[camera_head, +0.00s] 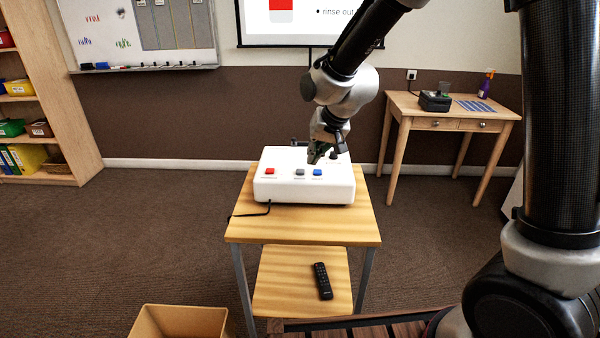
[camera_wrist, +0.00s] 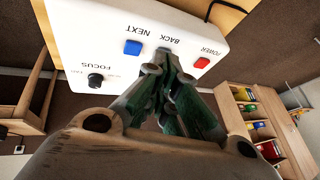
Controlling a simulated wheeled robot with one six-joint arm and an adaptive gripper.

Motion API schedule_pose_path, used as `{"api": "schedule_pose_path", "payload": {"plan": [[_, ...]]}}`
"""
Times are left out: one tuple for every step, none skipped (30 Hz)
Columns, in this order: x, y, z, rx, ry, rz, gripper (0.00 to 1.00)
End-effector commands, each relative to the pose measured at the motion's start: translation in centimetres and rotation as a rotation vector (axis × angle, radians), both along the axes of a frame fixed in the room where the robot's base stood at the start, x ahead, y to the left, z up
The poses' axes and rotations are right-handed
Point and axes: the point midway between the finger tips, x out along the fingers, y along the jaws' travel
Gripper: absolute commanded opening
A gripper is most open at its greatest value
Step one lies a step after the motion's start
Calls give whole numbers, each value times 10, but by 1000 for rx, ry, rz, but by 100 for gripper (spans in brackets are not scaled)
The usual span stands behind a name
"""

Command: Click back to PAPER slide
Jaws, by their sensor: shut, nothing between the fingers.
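The white control box (camera_head: 330,188) stands on the wooden stand, with a red button (camera_head: 270,171), a grey button (camera_head: 300,172) and a blue button (camera_head: 317,172) on top. In the wrist view, the red button (camera_wrist: 202,62) is labelled POWER and the blue button (camera_wrist: 132,47) NEXT. My gripper (camera_head: 314,158) is shut and empty, pointing down over the box near the grey and blue buttons. In the wrist view its fingertips (camera_wrist: 165,58) cover the spot by the BACK label, hiding that button; I cannot tell whether they touch it. The projection screen (camera_head: 335,25) shows a partial slide reading "rinse out".
A black FOCUS knob (camera_wrist: 95,80) is on the box. A remote (camera_head: 322,281) lies on the stand's lower shelf (camera_head: 275,290). A bin (camera_head: 180,322) is at front left. A side table (camera_head: 450,112) stands at back right and a bookshelf (camera_head: 60,95) at left.

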Motion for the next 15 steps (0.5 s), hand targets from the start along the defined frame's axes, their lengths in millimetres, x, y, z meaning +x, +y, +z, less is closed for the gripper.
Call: {"api": "schedule_pose_path", "payload": {"plan": [[16, 7, 9, 48, -43, -42, 0], [24, 10, 15, 74, -67, -64, 0], [32, 14, 23, 108, -95, -89, 0], [37, 16, 29, 131, -114, -108, 0], [42, 19, 33, 153, -130, -125, 0], [47, 21, 39, 180, -148, -145, 0], [50, 22, 42, 198, -159, -161, 0], [53, 23, 44, 215, -169, -175, 0], [56, 23, 47, 234, -176, -191, 0], [57, 24, 49, 245, -181, -201, 0], [57, 24, 49, 251, -180, -208, 0], [57, 24, 49, 254, -178, -213, 0], [57, 24, 49, 254, -176, -214, 0], [57, 24, 49, 254, -176, -215, 0], [57, 24, 49, 254, -176, -215, 0]]}}
